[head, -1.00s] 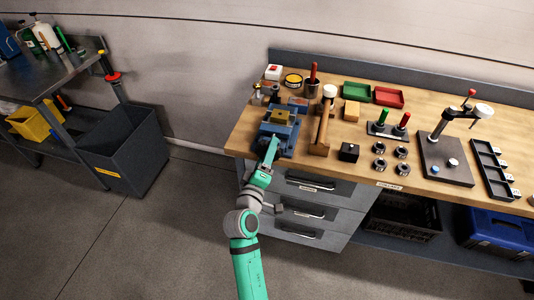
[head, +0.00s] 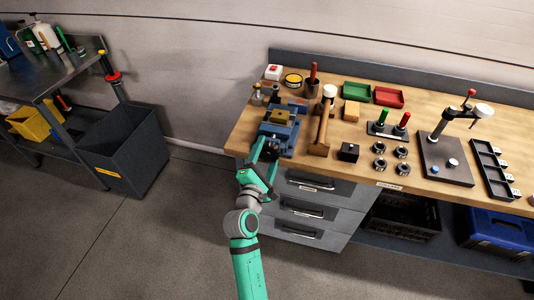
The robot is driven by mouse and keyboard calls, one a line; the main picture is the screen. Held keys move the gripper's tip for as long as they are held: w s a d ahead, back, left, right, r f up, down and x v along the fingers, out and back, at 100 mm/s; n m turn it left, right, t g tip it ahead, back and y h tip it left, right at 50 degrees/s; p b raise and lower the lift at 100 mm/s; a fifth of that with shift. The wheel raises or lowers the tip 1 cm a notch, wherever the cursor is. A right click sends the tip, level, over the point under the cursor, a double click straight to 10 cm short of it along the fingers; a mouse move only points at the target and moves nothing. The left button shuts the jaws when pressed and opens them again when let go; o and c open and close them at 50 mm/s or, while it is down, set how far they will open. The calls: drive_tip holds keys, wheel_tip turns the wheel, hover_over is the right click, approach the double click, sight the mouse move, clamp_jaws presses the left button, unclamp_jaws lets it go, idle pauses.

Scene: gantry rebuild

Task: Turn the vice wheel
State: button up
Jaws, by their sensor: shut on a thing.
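The blue vice (head: 281,130) sits at the left front corner of the wooden workbench, with a brass-coloured block (head: 281,117) between its jaws. Its dark wheel (head: 271,147) faces the bench's front edge and is small and partly hidden by my gripper. My gripper (head: 265,152) reaches up from the front and is shut on the wheel, with its fingers at the wheel's rim. The exact grip and the wheel's angle are too small to make out.
Small items crowd behind the vice. Drawers (head: 310,205) lie below the bench edge near my arm. The floor (head: 170,240) to the left is clear.

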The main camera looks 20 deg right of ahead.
drive_tip(key=shift+f+n, duration=0.1)
drive_tip(key=shift+n, duration=1.7)
drive_tip(key=shift+a, duration=0.1)
drive_tip(key=o, duration=1)
drive_tip(key=shift+o, duration=0.2)
drive_tip(key=v, duration=1)
drive_tip(key=shift+s+a, duration=0.25)
drive_tip(key=shift+s, duration=0.1)
